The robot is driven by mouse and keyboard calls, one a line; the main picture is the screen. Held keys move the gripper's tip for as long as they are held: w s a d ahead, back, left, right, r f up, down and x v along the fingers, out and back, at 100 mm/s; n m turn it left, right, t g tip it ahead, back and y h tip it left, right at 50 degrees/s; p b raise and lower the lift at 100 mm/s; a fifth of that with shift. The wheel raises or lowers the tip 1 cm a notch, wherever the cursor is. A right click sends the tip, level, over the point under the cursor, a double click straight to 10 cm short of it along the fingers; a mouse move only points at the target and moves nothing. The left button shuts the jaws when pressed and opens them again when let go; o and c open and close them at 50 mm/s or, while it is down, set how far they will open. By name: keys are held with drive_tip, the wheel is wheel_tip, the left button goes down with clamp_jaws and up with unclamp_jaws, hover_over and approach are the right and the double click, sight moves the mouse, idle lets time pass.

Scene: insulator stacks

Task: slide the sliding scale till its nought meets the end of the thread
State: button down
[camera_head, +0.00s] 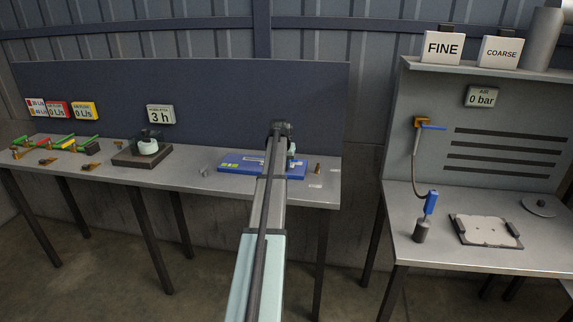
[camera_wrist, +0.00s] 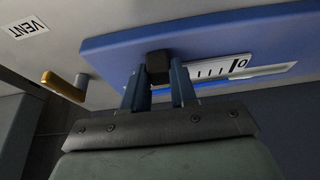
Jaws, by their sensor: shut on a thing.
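A blue board (camera_head: 236,168) lies on the left bench, and it fills the upper part of the wrist view (camera_wrist: 120,50). The white sliding scale (camera_wrist: 212,70) with black tick marks and a nought lies in a slot in the board. A dark block (camera_wrist: 158,62) stands at the scale's left end. My gripper (camera_wrist: 160,76) is shut on this block, one finger on each side. The nought is to the right of the fingers. I cannot make out the thread or its end. In the head view my arm hides part of the board and the gripper.
A brass fitting (camera_wrist: 64,86) and a VENT label (camera_wrist: 25,28) lie beside the board. A dark box with a white round part (camera_head: 146,148) and several coloured pieces stand further left. The right bench (camera_head: 440,258) is separate, across a gap.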

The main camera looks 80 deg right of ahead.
drive_tip(key=c, duration=0.9)
unclamp_jaws()
drive_tip(key=shift+f, duration=0.15)
drive_tip(key=v, duration=1.4)
drive_tip(key=shift+d, duration=0.1)
